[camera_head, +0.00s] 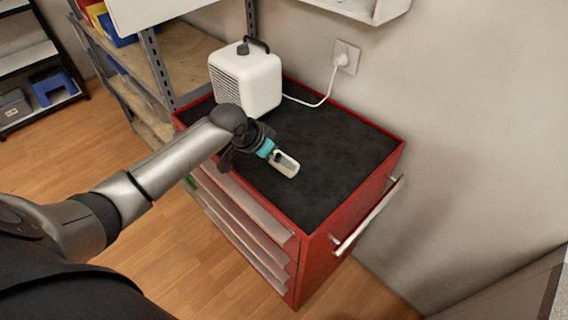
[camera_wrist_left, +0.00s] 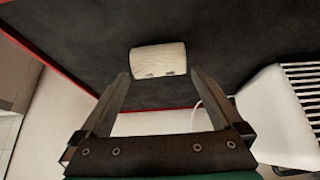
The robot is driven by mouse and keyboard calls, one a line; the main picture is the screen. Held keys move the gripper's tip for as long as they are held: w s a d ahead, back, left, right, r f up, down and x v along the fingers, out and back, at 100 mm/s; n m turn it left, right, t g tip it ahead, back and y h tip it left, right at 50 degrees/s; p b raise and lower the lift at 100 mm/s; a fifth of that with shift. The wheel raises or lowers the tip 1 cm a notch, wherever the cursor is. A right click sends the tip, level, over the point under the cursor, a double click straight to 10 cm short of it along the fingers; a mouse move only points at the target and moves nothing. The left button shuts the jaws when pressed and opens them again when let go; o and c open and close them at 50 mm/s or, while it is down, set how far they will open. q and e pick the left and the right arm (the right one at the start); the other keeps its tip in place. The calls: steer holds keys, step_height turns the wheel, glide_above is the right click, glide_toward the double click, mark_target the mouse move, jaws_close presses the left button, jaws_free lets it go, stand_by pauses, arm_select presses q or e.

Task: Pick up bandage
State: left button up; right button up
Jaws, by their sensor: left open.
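The bandage (camera_wrist_left: 158,59) is a cream roll lying on the black top of the red tool cabinet in the left wrist view. In the head view, it shows as a pale shape (camera_head: 289,168) at the end of my left arm, partly covered by the gripper. My left gripper (camera_wrist_left: 160,76) is open, with a finger to either side of the bandage's near edge. The bandage appears just beyond the fingertips, and I cannot tell whether they touch it. The left gripper is also in the head view (camera_head: 280,159). My right gripper is in neither view.
A white heater-like appliance (camera_head: 246,80) stands at the cabinet's back left, its cord running to a wall socket (camera_head: 346,55). The cabinet top (camera_head: 330,150) is clear on the right. A metal shelf (camera_head: 170,60) stands to the left, and a wall lies behind.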

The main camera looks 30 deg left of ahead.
arm_select(q)
steer(key=shift+b+x, duration=0.4)
steer(key=shift+x, duration=2.05)
steer(key=shift+s, duration=0.1)
steer(key=shift+c, duration=0.4)
steer(key=c, duration=0.9)
